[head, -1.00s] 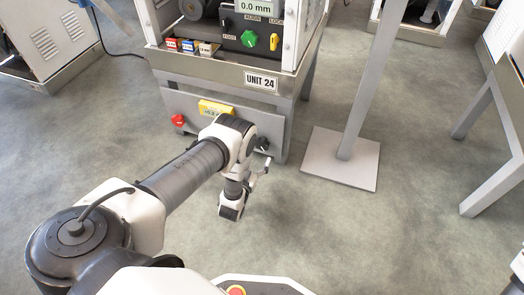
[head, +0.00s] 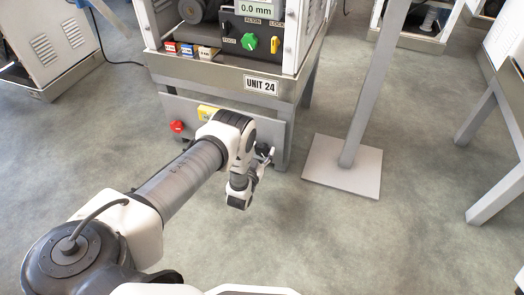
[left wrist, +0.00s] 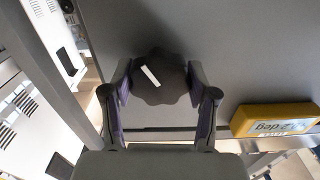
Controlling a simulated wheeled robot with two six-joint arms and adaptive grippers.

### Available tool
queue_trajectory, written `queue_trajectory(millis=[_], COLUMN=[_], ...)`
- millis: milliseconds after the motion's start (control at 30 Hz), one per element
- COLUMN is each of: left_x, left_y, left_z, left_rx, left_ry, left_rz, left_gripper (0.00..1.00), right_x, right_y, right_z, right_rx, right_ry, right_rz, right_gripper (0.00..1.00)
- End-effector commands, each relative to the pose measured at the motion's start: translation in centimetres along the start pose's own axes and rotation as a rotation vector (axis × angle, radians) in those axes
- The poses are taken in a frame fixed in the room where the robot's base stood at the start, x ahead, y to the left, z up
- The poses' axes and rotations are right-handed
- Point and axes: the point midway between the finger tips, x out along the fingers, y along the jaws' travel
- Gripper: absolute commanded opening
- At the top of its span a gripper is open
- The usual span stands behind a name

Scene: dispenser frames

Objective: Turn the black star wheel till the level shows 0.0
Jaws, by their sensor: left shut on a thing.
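The black star wheel (left wrist: 160,78) has a white mark and sits on the grey panel, between the two fingers of my left gripper (left wrist: 161,88). The fingers are shut on its sides. In the head view my left gripper (head: 262,160) is at the right end of the lower panel, and the wheel is mostly hidden there. The yellow level (left wrist: 275,118) lies to the right of the wheel in the left wrist view. In the head view the level (head: 207,112) is partly behind my arm. My right gripper is not in view.
A red knob (head: 177,126) is at the left of the lower panel. Above are the UNIT 24 plate (head: 261,86), a green knob (head: 249,42) and a 0.0 mm display (head: 255,10). A grey post on a square foot (head: 342,165) stands to the right.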

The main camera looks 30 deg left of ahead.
Motion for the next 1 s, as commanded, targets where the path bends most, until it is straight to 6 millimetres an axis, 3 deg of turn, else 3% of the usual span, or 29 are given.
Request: queue_trajectory(millis=[367,1000], left_x=[0.0,0.0], left_y=[0.0,0.1], left_z=[-0.1,-0.1], left_rx=[0.092,0.608], left_ry=[0.0,0.0], left_rz=[0.0,-0.001], left_gripper=[0.24,0.24], right_x=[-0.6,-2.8], right_y=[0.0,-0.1], right_z=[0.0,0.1], right_rx=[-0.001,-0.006], right_ry=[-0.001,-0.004], right_rz=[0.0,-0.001], right_gripper=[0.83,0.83])
